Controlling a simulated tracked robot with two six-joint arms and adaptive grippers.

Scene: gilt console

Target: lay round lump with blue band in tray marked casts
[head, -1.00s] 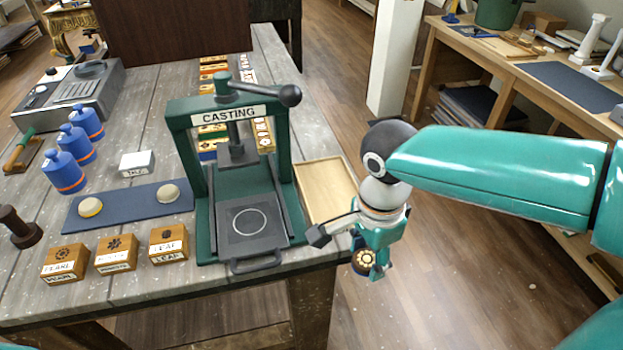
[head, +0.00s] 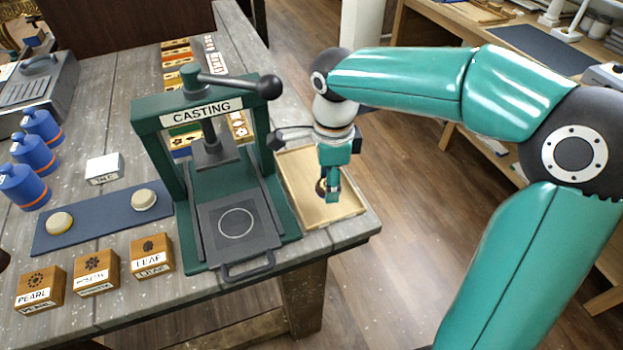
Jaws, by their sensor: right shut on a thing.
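My right gripper (head: 328,190) is shut on a small round lump (head: 320,187) with a dark rim and gold-brown colour. Fingers hide much of it, and I cannot make out a blue band. The gripper points down over a shallow wooden tray (head: 347,212) at the table's right edge, beside the press. The lump shows against the tray's bare floor; I cannot tell whether it touches it. No marking on the tray is readable. My left gripper is not in view.
The green casting press (head: 150,145), with its bed empty, stands just left of the tray. Two pale round lumps lie on a blue mat (head: 95,220). Wooden blocks (head: 152,256) and blue bottles (head: 32,155) stand further left. Open floor lies right of the table.

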